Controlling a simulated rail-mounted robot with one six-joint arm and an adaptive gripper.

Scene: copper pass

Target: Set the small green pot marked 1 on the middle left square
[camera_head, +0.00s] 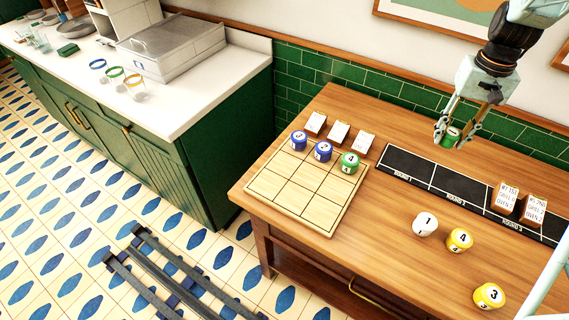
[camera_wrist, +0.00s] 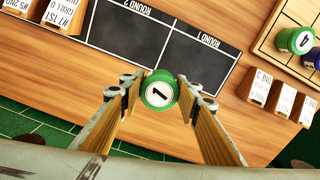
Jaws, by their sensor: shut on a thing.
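The small green pot marked 1 (camera_wrist: 160,93) is between the fingers of my gripper (camera_wrist: 158,92). In the head view the pot (camera_head: 453,134) hangs above the back right of the table, and my gripper (camera_head: 454,130) is shut on it. The light wooden board (camera_head: 296,193) with a three-by-three grid lies at the table's left, well to the left of my gripper. Two blue pots (camera_head: 299,140) (camera_head: 323,151) and a green pot marked 4 (camera_head: 349,162) stand along its back row. Its middle left square (camera_head: 277,167) is bare, as is the front row.
Label cards (camera_head: 339,135) stand behind the board. A black strip with round labels (camera_head: 410,173) runs along the table's back, with two more cards (camera_head: 507,196). A white pot (camera_head: 424,224) and yellow pots (camera_head: 459,240) (camera_head: 489,296) stand at the right. A green tiled wall rises behind.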

